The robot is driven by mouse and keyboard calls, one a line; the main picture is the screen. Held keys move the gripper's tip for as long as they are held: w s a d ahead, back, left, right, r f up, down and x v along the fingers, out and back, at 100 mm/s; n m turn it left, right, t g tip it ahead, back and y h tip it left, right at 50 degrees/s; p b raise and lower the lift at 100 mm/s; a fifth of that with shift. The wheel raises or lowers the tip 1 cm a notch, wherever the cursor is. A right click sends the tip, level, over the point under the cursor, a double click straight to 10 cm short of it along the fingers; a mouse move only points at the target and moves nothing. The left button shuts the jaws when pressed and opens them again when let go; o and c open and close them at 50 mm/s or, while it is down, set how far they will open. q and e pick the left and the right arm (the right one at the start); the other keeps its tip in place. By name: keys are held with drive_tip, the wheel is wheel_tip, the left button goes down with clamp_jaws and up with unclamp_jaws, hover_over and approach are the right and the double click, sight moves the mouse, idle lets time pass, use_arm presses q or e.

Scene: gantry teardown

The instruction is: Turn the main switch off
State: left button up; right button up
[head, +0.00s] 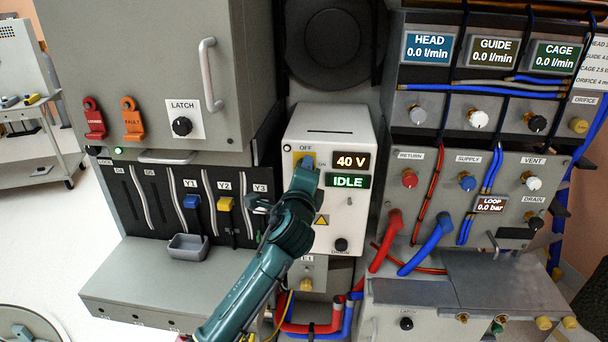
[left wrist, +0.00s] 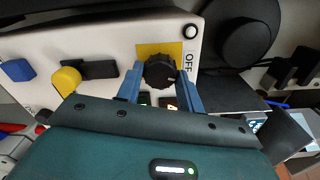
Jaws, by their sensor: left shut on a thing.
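The main switch (left wrist: 160,70) is a black ribbed knob on a yellow plate, with the word OFF beside it in the left wrist view. In the head view its yellow plate (head: 298,159) shows at the upper left of the white control box (head: 340,216), between the OFF and ON labels. My left gripper (head: 306,162) has its blue fingers on both sides of the knob and is shut on it, as the left wrist view (left wrist: 161,82) shows. The knob is hidden by the gripper in the head view. My right gripper is not in view.
Displays on the box read 40 V (head: 351,161) and IDLE (head: 347,181). Left stands a grey cabinet (head: 150,50) above cable slots and a small grey tray (head: 188,246). Right is a hose panel (head: 480,195) with red and blue hoses.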

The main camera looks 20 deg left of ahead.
use_arm(q)
drive_tip(key=shift+n, duration=1.6)
drive_tip(key=o, duration=1)
drive_tip(key=s+d+b, duration=0.1)
drive_tip(key=s+d, duration=0.1)
drive_tip(key=s, duration=1.1)
drive_tip(key=shift+d+b, duration=0.2)
drive_tip(key=shift+b, duration=0.2)
